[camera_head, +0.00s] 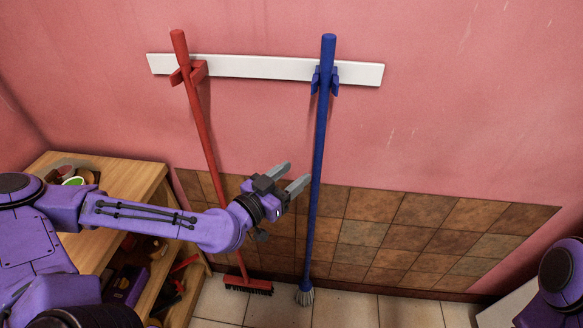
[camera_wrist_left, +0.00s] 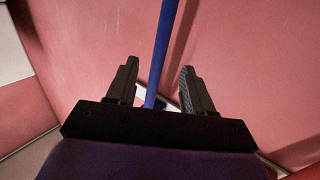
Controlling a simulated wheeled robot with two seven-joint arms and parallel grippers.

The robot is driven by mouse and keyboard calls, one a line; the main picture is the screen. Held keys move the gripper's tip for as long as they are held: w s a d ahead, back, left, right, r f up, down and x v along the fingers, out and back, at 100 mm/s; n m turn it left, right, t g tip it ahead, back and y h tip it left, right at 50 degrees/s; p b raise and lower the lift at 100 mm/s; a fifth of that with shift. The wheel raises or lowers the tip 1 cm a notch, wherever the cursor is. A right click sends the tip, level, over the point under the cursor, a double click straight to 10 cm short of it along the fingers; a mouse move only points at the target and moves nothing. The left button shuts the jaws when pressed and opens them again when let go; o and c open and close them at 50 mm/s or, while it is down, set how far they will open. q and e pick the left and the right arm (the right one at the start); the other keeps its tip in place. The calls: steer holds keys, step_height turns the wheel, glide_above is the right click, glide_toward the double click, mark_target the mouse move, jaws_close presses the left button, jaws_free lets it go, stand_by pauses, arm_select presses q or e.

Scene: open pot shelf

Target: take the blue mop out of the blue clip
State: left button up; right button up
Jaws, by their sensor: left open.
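The blue mop (camera_head: 320,130) stands almost upright by the wall, its grey head (camera_head: 305,296) low by the floor. Its upper handle is in the blue clip (camera_head: 334,82) on the white rail. My left gripper (camera_head: 297,175) is open and empty, just left of the handle and well below the clip. In the left wrist view the handle (camera_wrist_left: 161,50) runs between the two fingers (camera_wrist_left: 157,80) in the picture. I cannot tell from it how deep the handle lies. My right gripper is not in view.
A red broom (camera_head: 200,125) hangs in a red clip (camera_head: 199,72) left of the mop, behind my left forearm. The white rail (camera_head: 260,67) is on the pink wall. A wooden shelf unit (camera_head: 135,180) stands at left. The wall right of the mop is clear.

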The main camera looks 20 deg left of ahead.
mark_target(317, 145)
arm_select(q)
steer(key=b+x, duration=0.6)
steer(key=x, duration=0.4)
steer(key=shift+w+r, duration=0.1)
steer(key=shift+w, duration=0.25)
jaws_close()
steer(key=shift+r+p, duration=1.25)
steer(key=shift+r, duration=0.35)
